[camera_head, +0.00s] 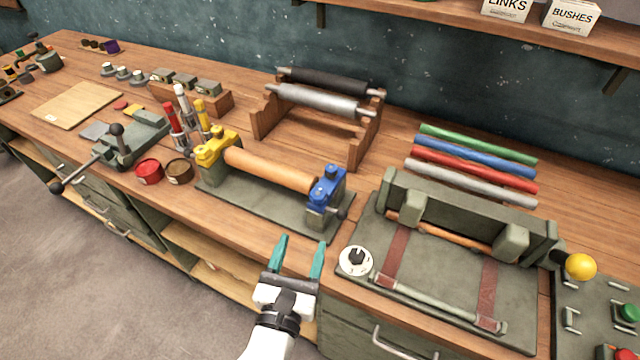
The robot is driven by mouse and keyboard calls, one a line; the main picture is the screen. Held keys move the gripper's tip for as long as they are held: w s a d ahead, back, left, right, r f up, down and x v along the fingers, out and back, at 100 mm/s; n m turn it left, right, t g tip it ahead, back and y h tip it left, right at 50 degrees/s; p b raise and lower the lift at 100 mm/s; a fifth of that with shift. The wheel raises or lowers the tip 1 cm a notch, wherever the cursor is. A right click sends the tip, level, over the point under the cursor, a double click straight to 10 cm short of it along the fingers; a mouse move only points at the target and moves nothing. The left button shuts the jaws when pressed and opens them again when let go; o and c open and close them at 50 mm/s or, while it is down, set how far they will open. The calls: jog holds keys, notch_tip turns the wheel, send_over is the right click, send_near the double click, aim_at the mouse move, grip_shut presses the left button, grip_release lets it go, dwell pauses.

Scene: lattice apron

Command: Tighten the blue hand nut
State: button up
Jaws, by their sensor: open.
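The blue hand nut (328,180) sits on top of the right-hand post of a green fixture (275,208) on the workbench. A blue clamp piece surrounds it, and I cannot tell exactly where the nut ends and the clamp begins. An orange-brown roller (270,170) spans from this post to a yellow clamp (213,148) on the left post. My gripper (300,258) is open and empty, with two teal fingers. In the picture it is below and slightly left of the blue nut, near the bench's front edge, and apart from the fixture.
A green press frame (450,290) with a white dial (356,261) stands right of my gripper. A rack (268,118) holds dark and silver rollers behind the fixture. Red (148,172) and brown (179,171) tins stand left. Coloured rods (475,160) lie at the back right.

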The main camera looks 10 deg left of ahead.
aim_at(316, 201)
jog(key=w, duration=0.3)
jog(key=w+d+p, duration=0.1)
jog(key=w, duration=0.7)
jog(key=shift+d+p, duration=0.15)
jog(key=shift+p, duration=0.15)
jog(key=c, duration=1)
